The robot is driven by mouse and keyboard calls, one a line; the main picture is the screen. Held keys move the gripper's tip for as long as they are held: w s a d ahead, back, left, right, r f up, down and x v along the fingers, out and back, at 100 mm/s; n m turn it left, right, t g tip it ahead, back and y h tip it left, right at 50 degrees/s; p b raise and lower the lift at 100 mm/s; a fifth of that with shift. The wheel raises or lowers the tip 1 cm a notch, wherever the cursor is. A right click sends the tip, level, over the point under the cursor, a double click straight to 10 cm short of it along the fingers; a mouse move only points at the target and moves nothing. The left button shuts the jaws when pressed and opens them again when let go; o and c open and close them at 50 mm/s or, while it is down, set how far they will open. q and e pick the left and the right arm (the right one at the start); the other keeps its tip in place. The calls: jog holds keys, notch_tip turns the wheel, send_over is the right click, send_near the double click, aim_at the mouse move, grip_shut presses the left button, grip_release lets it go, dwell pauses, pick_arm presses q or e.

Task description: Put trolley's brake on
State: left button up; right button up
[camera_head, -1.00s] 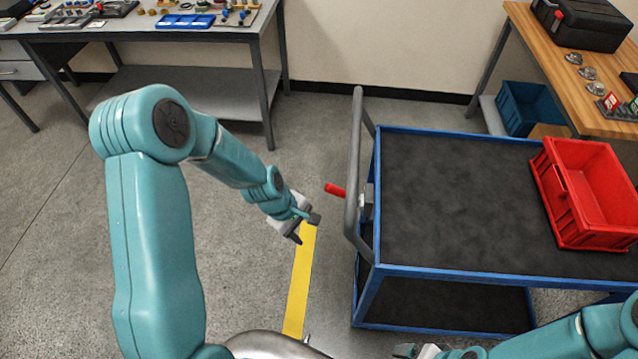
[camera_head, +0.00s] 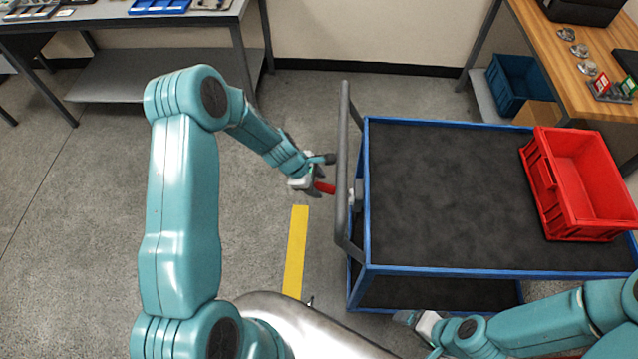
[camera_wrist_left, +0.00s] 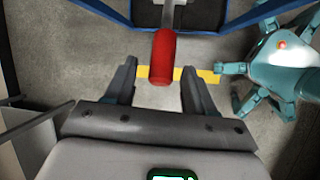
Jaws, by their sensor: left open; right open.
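The trolley (camera_head: 450,268) has a blue frame, a dark top and a grey push handle (camera_head: 342,165) at its left end. The brake lever's red grip (camera_head: 324,187) sticks out to the left past the handle. My left gripper (camera_head: 318,174) is open at the red grip. In the left wrist view the red grip (camera_wrist_left: 162,55) lies between the open fingers (camera_wrist_left: 160,88), near their tips, with gaps on both sides. My right gripper (camera_head: 408,320) is by the trolley's near lower edge, small and partly seen.
A red crate (camera_head: 560,205) sits on the trolley's right part. A yellow floor strip (camera_head: 296,250) lies left of the trolley. A grey bench (camera_head: 160,75) stands at the back left and a wooden bench (camera_head: 560,70) at the back right. The floor between is clear.

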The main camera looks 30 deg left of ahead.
pick_arm(q)
jog(key=shift+d+f, duration=0.15)
jog(key=shift+f, duration=0.4)
jog(key=shift+w+f, duration=0.15)
jog(key=shift+d, duration=0.1)
grip_shut()
jog(key=shift+f+b, duration=0.2)
jog(key=shift+b, duration=0.4)
notch_tip(320, 180, down, 11)
jog(key=n+t+h+b, duration=0.1)
jog(key=t+h+b, duration=0.4)
jog(key=b, duration=3.1)
jog(key=h, duration=0.5)
jog(key=shift+t, duration=0.3)
jog(key=shift+f, duration=0.15)
